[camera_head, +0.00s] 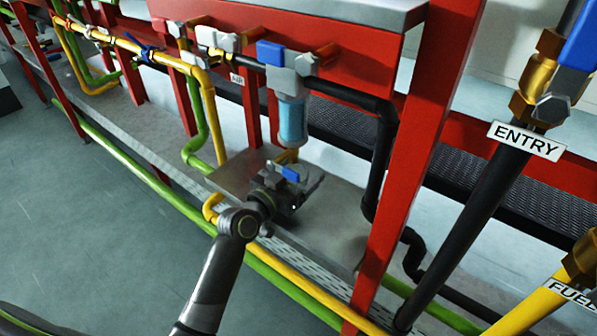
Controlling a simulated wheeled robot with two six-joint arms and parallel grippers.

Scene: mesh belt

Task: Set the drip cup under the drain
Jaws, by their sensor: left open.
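My left gripper (308,192) is open over the grey shelf at the foot of the red frame, just below and slightly right of the filter. I cannot make out a drip cup for certain. My right gripper is not in view.
A raised grey plate (232,178) lies left of my gripper. A red post (408,165) and a bent black pipe (383,150) stand to the right. Yellow pipes (209,115) and green pipes (200,140) run at the left. The floor (90,240) is clear.

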